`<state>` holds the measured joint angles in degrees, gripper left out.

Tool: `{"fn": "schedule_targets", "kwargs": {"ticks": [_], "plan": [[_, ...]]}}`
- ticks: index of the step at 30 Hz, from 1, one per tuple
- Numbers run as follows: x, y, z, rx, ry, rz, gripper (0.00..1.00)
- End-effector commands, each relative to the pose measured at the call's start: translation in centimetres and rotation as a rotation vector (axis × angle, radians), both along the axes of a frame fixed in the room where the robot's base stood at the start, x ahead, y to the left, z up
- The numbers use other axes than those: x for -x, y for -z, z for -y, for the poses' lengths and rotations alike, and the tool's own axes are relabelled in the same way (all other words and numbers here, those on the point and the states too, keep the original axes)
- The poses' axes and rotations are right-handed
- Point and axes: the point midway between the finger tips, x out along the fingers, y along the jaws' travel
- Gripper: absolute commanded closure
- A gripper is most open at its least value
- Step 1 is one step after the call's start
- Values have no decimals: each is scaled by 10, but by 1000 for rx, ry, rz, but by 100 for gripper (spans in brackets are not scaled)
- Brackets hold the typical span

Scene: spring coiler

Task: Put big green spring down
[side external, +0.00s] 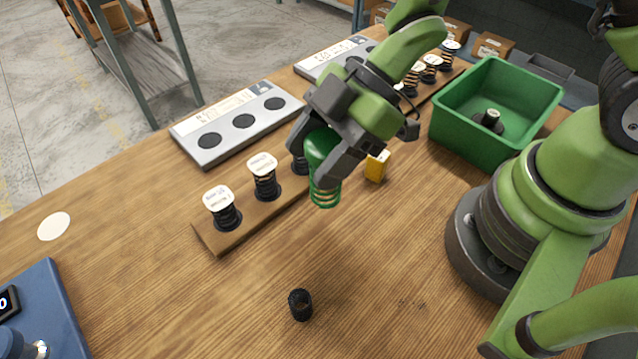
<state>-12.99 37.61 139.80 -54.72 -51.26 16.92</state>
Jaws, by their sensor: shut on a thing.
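My gripper (325,158) is shut on the big green spring (324,188). The spring has a green cap at the top and green coils below. It hangs upright in the jaws and looks to be above the wooden table (370,270). The gap between its lower end and the table cannot be told exactly. My gripper hides part of the wooden rack and the board behind it.
A wooden rack (225,240) holds dark springs with white tags. A grey board (185,150) with dark round pads lies behind. A green bin (465,145) with a small part inside stands right. A yellow block (376,166), black spring (300,304) and white disc (54,226) are on the table.

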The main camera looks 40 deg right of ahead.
Motion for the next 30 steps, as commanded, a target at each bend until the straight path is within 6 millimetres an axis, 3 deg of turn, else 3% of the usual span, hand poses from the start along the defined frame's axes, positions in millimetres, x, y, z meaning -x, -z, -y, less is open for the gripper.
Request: {"fn": "schedule_targets", "kwargs": {"ticks": [15, 28, 29, 30], "plan": [[0, 51, 0, 0, -1, 0, 79], [0, 56, 0, -1, 0, 2, 79], [0, 56, 0, 1, 0, 3, 40], [0, 55, 0, 1, 0, 3, 31]]}}
